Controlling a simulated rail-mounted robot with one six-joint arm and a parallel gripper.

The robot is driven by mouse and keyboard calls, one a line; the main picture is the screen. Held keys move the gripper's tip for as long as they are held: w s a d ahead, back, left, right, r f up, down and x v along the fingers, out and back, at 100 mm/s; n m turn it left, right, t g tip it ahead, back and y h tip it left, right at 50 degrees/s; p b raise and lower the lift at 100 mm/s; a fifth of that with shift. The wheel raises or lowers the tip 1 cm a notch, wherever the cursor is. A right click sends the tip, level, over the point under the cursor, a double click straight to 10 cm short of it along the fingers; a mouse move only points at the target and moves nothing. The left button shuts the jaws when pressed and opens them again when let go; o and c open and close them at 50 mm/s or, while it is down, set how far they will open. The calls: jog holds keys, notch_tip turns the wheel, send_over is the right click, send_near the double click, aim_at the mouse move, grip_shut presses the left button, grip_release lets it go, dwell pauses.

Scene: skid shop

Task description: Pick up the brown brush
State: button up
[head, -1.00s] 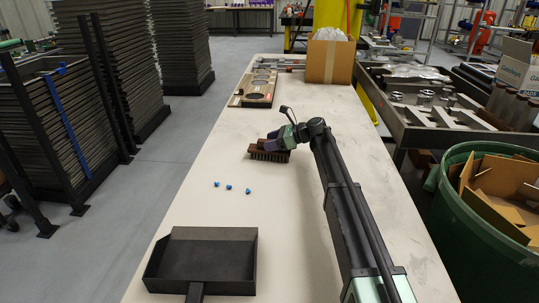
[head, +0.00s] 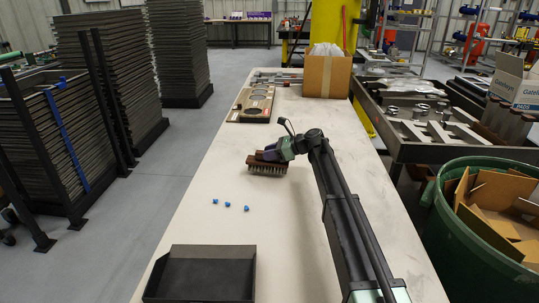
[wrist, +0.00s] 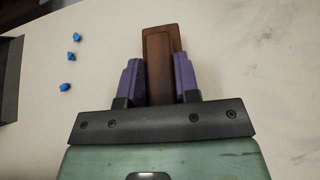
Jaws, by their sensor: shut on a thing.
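The brown brush (head: 268,168) is over the middle of the pale table, its brown wooden back up and its bristles down. My gripper (head: 263,157) is shut on the brush's back from the right side. In the wrist view, the purple fingers of my gripper (wrist: 159,80) press on both sides of the brown wooden back (wrist: 160,50), which sticks out past the fingertips. The bristles are hidden in that view. In the head view the bristles show clearly, and the brush looks slightly above the table (head: 205,228).
Several small blue pieces (head: 228,205) lie left of and nearer than the brush. A black dustpan (head: 205,275) sits at the near edge. A green bin (head: 480,235) is at right.

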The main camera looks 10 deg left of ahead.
notch_tip(320, 180, up, 18)
jog(key=p, duration=1.6)
jog(key=shift+f, duration=0.15)
